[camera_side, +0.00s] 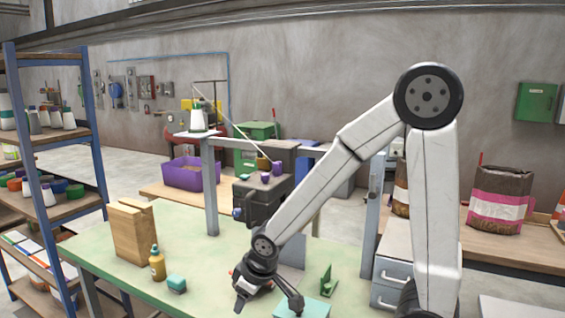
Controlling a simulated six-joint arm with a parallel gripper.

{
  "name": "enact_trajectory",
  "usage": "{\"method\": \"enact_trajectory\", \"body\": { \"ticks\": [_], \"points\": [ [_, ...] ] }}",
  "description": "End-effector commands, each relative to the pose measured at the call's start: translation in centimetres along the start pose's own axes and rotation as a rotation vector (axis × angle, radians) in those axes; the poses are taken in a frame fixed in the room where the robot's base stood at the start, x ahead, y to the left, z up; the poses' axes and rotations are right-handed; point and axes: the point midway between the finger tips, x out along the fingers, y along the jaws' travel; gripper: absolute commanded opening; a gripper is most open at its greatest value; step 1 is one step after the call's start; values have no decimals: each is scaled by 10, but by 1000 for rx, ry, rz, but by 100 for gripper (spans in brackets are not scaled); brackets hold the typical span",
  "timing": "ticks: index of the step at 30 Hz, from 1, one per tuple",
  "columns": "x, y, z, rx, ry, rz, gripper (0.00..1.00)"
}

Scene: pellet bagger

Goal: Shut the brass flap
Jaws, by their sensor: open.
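My gripper (268,302) is open and empty, low over the front part of the green table (205,262), its two fingers spread apart. A dark grey machine box (258,203) stands behind it on the table, beside a grey post. A small brass-coloured part (262,163) shows at the top of the machine, next to purple pieces (277,169). I cannot tell for certain whether it is the brass flap, or how far open it stands. My gripper is well below and apart from it. My arm hides the machine's right side.
A grey post (210,185) rises beside the machine.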

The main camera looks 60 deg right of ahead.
Motion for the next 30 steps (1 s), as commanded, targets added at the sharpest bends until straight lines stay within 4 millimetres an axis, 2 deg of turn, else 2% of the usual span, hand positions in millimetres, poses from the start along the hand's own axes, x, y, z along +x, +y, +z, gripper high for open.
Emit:
{"method": "enact_trajectory", "body": {
  "ticks": [1,5,9,15,21,24,30],
  "points": [
    [0,11,-18,-12,46,21,63],
    [-3,42,-71,-76,187,83,63],
    [-14,79,-128,-157,342,153,63],
    [-36,130,-197,-293,539,246,63],
    [-63,178,-249,-454,696,326,63],
    [-77,201,-269,-544,758,361,63],
    [-101,244,-293,-737,838,414,63]
  ]
}}
